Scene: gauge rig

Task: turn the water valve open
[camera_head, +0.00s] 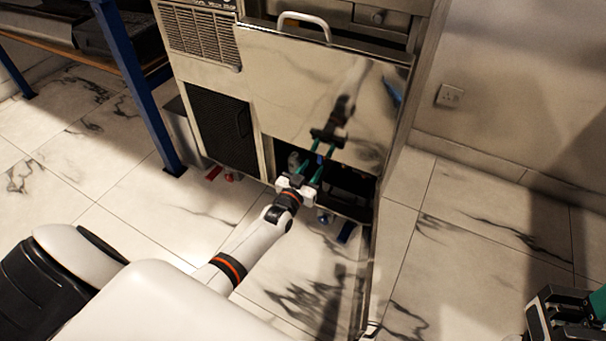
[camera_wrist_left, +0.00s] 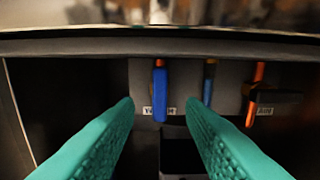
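In the left wrist view, a blue lever handle (camera_wrist_left: 160,92) hangs straight down from an orange-red pipe end, in front of a partly hidden label. I take it to be the water valve. My left gripper (camera_wrist_left: 160,103) is open, its two teal fingers apart on either side of the handle's lower end in the picture; no contact shows. In the head view, my left gripper (camera_head: 313,165) reaches into the low opening of the steel cabinet (camera_head: 285,75), and the valve cannot be made out there. My right gripper (camera_head: 566,318) is at the lower right, away from the cabinet, fingers apart, partly cut off.
In the wrist view, a thinner blue handle (camera_wrist_left: 208,82) and an orange lever with a black grip (camera_wrist_left: 262,95) stand to the right. A shiny panel (camera_head: 300,90) sits above the opening and mirrors my gripper. A blue-legged table (camera_head: 140,85) stands left.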

